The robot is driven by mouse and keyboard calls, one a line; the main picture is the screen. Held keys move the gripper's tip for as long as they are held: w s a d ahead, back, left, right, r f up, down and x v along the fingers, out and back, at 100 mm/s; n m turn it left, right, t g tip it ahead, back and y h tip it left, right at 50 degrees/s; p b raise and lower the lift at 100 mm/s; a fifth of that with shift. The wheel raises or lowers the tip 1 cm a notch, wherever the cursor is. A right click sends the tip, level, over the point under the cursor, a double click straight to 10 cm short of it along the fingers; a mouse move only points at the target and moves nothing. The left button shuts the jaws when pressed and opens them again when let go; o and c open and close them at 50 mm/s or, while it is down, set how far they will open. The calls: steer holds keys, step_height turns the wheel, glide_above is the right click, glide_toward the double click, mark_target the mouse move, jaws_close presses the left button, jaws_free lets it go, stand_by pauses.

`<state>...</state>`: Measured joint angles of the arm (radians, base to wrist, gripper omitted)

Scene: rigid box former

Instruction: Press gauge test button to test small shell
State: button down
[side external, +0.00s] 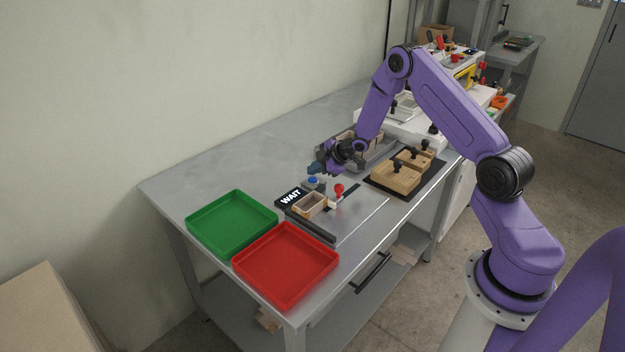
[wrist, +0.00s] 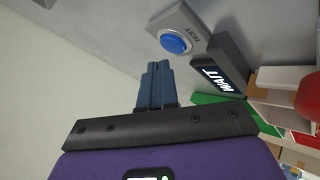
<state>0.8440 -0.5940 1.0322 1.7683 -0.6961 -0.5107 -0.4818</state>
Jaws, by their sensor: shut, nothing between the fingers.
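The blue test button (wrist: 175,43) sits on a small grey box marked TEST; it also shows in the side view (side external: 313,181). My gripper (side external: 314,169) is shut and empty, just above and behind the button. In the wrist view the shut blue fingertips (wrist: 157,68) are close to the button and appear apart from it. The display (wrist: 219,77) beside the button reads WAIT; it also shows in the side view (side external: 291,197). The small shell (side external: 309,205), a wooden open box, sits in the gauge next to the red-knobbed lever (side external: 338,190).
A green tray (side external: 190,222) and a red tray (side external: 237,261) stand at the near left of the table. Wooden blocks with black knobs (side external: 396,178) stand on a dark mat to the right. The table's back left is clear.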

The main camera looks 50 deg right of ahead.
mark_target(315, 180)
steer(key=shift+f, duration=0.1)
stand_by(0.4)
steer(key=shift+f, duration=0.3)
steer(key=shift+f, duration=0.45)
stand_by(0.9)
steer(key=shift+r, duration=0.85)
steer(key=shift+r, duration=2.5)
